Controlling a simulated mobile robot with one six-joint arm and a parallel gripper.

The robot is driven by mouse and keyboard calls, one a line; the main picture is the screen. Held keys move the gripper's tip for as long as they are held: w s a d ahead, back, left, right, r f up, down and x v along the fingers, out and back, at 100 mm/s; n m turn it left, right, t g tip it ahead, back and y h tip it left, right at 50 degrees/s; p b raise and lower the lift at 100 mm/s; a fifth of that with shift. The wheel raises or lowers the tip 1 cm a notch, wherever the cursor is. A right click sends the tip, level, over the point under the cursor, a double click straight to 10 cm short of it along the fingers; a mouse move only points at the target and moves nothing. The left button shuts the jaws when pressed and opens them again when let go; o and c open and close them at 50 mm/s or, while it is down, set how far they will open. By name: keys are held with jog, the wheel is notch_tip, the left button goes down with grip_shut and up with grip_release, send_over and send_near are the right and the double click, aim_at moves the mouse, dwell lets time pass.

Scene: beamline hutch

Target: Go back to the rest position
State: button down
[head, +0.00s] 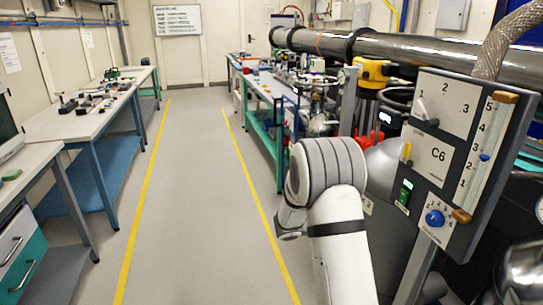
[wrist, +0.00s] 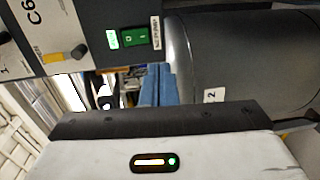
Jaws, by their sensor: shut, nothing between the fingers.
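My arm rises from the bottom of the head view, white with a grey ribbed joint, beside the C6 control panel (head: 438,152). My gripper (wrist: 160,121) shows in the wrist view as a dark bar on a white housing with an orange bar and a green light. It is shut with nothing in it; the fingertips cannot be made out clearly. The panel (wrist: 75,35) also shows at the upper left of the wrist view, with a lit green switch (wrist: 133,39). In the head view it carries a blue knob (head: 434,218) and a slider scale (head: 484,155).
A large steel pipe (head: 420,50) runs above the right side. A yellow-topped device (head: 371,75) stands behind my arm. Benches stand at left (head: 75,118) and at centre right (head: 262,90). The floor aisle (head: 188,190) between the yellow lines is clear.

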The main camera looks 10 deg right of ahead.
jog(key=s+a+r+m+g+y+p, duration=0.1)
jog(key=s+a+r+g+y+p, duration=0.2)
jog(key=s, duration=0.4)
jog(key=s+a+r+m+y+p, duration=0.1)
jog(key=s+a+r+y, duration=0.3)
jog(key=s, duration=0.4)
jog(key=s+a+r+n+t+y+p, duration=0.1)
jog(key=s+a+r+t+y+p, duration=0.3)
jog(key=a, duration=1.1)
jog(key=s+r+y, duration=0.3)
jog(key=s+y, duration=0.3)
jog(key=s, duration=0.1)
jog(key=shift+s, duration=0.4)
